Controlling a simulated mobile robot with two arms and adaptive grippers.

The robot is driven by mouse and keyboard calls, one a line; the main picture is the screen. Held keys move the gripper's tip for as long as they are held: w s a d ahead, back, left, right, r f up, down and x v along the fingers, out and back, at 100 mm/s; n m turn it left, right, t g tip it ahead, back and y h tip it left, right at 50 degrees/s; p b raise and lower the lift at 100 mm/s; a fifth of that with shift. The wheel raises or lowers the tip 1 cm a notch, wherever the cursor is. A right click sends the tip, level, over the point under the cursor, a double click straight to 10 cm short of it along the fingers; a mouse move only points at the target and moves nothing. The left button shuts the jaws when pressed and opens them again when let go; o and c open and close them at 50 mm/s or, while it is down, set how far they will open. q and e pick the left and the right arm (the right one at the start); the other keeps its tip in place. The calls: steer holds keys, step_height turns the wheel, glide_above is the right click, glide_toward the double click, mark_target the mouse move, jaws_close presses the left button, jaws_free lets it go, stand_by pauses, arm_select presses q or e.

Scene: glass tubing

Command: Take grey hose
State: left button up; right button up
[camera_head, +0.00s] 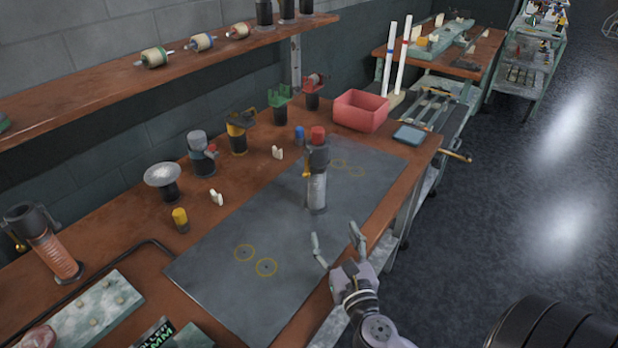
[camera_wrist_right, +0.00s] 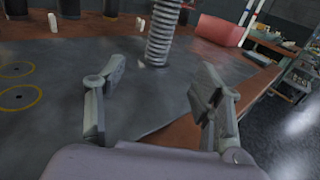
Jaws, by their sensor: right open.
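A ribbed grey hose (camera_wrist_right: 163,35) stands upright on the dark mat in the right wrist view, its top cut off by the frame. In the head view it appears to be the ribbed grey lower part (camera_head: 317,190) of an upright piece with a dark upper body and red top. My right gripper (camera_head: 335,236) is open and empty near the mat's front edge, apart from the hose. Its spread fingers show in the right wrist view (camera_wrist_right: 160,85), with the hose beyond the gap. My left gripper is not in view.
The dark mat (camera_head: 215,275) has yellow ring marks and is otherwise largely clear. Tools in dark holders, including a yellow one (camera_head: 238,140), line the back of the bench. A red bin (camera_head: 361,111) stands at its far end, near a small blue-grey tray (camera_head: 409,135).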

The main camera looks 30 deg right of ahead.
mark_target(319, 193)
steer(key=shift+w+d+r+p, duration=0.2)
steer(key=shift+w+p, duration=0.05)
steer(key=shift+w, duration=0.3)
steer(key=shift+w+d+r+p, duration=0.2)
steer(key=shift+w, duration=0.35)
steer(key=p+x, duration=0.1)
steer(key=x, duration=0.7)
steer(key=shift+f, duration=0.2)
steer(key=shift+w+d, duration=0.1)
steer(key=shift+w, duration=0.25)
steer(key=shift+w+d+r+p, duration=0.15)
steer(key=shift+w+p, duration=0.2)
steer(key=shift+w, duration=0.1)
steer(key=x, duration=0.3)
steer(key=shift+w, duration=0.4)
steer(key=shift+w+d, duration=0.25)
steer(key=shift+w, duration=0.15)
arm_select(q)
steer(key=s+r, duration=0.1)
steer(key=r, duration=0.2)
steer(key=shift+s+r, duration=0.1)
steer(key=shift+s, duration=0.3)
arm_select(e)
steer(key=shift+c, duration=0.6)
